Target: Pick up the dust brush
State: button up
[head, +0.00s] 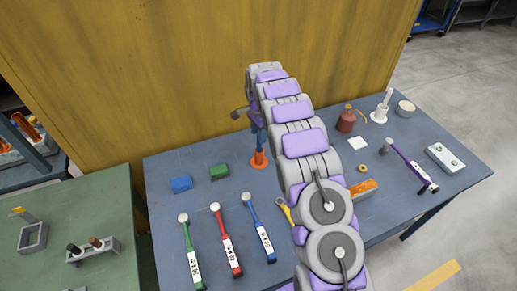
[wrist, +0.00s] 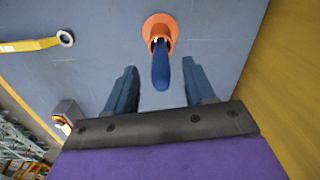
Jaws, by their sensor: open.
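A blue handle (wrist: 161,70) stands upright out of an orange holder (wrist: 157,27) on the blue table; I take it for the dust brush. Its lower end is hidden inside the holder. In the head view the orange holder (head: 259,160) is near the back of the table, below my arm's end. My gripper (wrist: 159,68) is open and empty. In the wrist view the handle's free end shows between its two blue fingers, with space on both sides. I cannot tell whether the tip is at finger depth. In the head view my gripper (head: 257,124) is partly hidden by my arm.
A blue block (head: 181,184) and a green block (head: 219,172) lie left of the holder. Green, red and blue tools (head: 259,228) lie in front. A yellow wrench (head: 284,210) lies nearby. A yellow wall (head: 200,70) rises close behind the table.

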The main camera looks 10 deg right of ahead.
aim_at(259, 148)
jog(key=f, duration=0.5)
jog(key=shift+w+d, duration=0.15)
jog(key=shift+d, duration=0.05)
jog(key=shift+r, duration=0.1)
jog(key=shift+a, duration=0.1)
grip_shut()
